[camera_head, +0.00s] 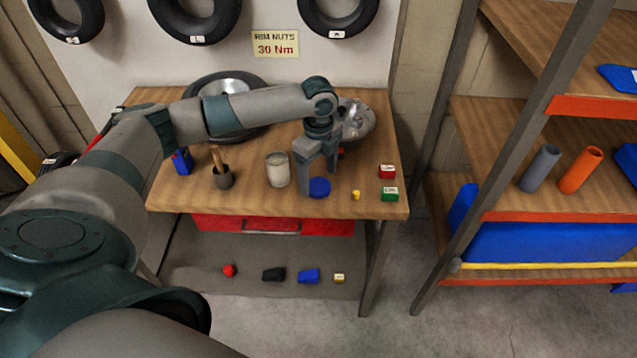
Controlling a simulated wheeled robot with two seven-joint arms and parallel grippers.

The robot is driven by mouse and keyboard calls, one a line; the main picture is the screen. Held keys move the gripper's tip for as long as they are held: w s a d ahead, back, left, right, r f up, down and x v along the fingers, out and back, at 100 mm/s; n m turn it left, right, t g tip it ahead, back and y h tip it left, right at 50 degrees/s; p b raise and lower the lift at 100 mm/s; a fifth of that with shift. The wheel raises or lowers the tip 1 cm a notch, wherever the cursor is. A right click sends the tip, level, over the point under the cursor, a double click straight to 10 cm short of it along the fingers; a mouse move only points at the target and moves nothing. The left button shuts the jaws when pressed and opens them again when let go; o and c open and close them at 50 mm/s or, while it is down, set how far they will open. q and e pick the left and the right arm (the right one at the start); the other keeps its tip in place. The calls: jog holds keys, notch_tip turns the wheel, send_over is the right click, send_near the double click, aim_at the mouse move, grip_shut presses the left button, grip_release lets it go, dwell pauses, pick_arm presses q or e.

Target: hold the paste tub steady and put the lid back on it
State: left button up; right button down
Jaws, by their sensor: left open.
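The paste tub (277,172) is a pale, squat cylinder standing upright on the workbench, its top uncovered. A round blue disc, which looks like the lid (320,188), lies flat on the bench just right of the tub. My left gripper (318,181) reaches in from the left, pointing down over the lid. It is open and empty; one finger comes down at the lid's left edge and the other is behind its right side. I cannot tell whether the fingers touch the lid. My right gripper is not in view.
A brush in a dark pot (223,178) stands left of the tub. A wheel (226,88) and metal part (357,120) lie behind. The front strip is mostly clear.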

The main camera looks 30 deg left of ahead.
aim_at(318, 188)
pick_arm(q)
jog(key=shift+f, duration=1.2)
jog(key=c, duration=1.1)
